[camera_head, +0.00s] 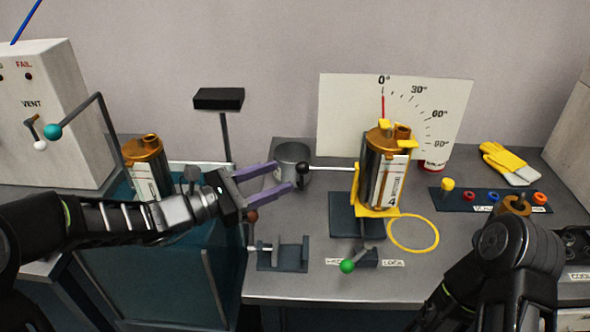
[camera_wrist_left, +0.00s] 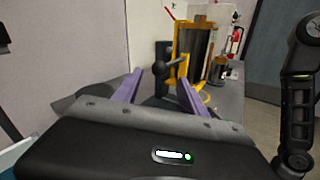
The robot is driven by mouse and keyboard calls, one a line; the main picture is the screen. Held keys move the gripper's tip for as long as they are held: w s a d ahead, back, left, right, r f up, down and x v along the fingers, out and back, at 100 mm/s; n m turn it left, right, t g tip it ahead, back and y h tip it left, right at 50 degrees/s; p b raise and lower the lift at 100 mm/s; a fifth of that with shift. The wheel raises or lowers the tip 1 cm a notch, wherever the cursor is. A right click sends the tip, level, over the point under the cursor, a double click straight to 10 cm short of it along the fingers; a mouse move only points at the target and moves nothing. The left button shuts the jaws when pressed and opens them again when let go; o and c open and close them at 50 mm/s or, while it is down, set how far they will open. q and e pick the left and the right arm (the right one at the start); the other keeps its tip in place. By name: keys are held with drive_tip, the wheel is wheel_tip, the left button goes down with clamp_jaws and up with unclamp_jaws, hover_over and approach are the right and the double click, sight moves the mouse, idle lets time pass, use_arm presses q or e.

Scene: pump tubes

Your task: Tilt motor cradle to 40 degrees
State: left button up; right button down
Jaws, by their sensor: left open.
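The motor cradle (camera_head: 358,190) is a yellow frame on a dark stand, holding a gold-and-steel motor (camera_head: 387,170) upright. A white angle dial (camera_head: 340,105) stands behind it, with its red pointer (camera_head: 383,104) at 0°. A thin rod runs left from the cradle to a black ball knob (camera_head: 303,168). My left gripper (camera_head: 285,174) is open, its purple fingers pointing at the knob. In the left wrist view the knob (camera_wrist_left: 168,68) shows ahead between the fingers (camera_wrist_left: 160,85). I see no grip on it. My right arm is at the lower right; its gripper does not show.
A grey cylindrical pot (camera_head: 291,160) stands just behind the left fingers. A green-knobbed lock lever (camera_head: 348,266) and a dark bracket (camera_head: 283,256) sit at the front. A yellow ring (camera_head: 413,248) lies right of the stand. Another motor (camera_head: 146,165) is at the left.

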use_arm(q)
drive_tip(key=x, duration=0.5)
drive_tip(key=shift+w+d, duration=0.2)
drive_tip(key=shift+c, duration=0.5)
clamp_jaws()
idle(0.7)
